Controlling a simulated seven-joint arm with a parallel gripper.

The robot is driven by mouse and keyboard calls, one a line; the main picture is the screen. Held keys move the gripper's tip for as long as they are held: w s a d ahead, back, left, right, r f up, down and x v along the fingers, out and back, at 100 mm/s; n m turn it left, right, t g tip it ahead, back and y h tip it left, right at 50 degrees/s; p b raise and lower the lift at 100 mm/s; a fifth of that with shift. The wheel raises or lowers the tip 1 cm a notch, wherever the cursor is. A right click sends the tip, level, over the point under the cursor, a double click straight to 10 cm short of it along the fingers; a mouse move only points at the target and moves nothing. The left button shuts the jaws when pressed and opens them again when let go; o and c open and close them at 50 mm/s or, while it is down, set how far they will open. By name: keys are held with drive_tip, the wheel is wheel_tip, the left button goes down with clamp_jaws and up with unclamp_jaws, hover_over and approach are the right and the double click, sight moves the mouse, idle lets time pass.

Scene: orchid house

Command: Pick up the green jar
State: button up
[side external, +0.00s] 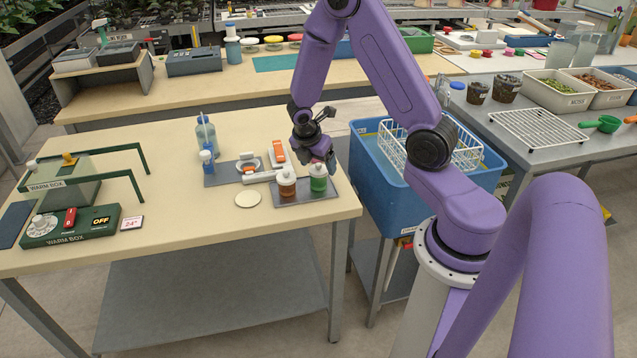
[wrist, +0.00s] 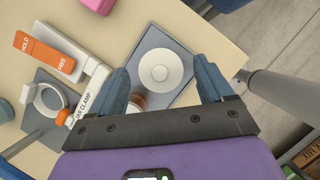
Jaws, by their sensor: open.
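The green jar (side external: 318,183) stands upright on a grey tray (side external: 292,200) near the right edge of the table, beside a brown jar (side external: 287,188). My gripper (side external: 317,160) is pointed down just above the green jar. In the wrist view my gripper (wrist: 161,73) is open. A round white lid with a knob (wrist: 160,72), apparently the green jar's, lies between and below the fingers, with space on both sides. The brown jar (wrist: 138,101) is mostly hidden behind the left finger and gripper body. I cannot tell the exact height gap.
The white jar clamp (wrist: 88,95) with an orange lever (wrist: 48,55) is close to the left of the tray. A bottle (side external: 206,135) stands farther back. The blue tub (side external: 380,185) is right of the table. The table's left-middle is clear.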

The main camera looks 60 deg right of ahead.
drive_tip(key=shift+x, duration=2)
drive_tip(key=shift+c, duration=0.3)
drive_tip(key=c, duration=1)
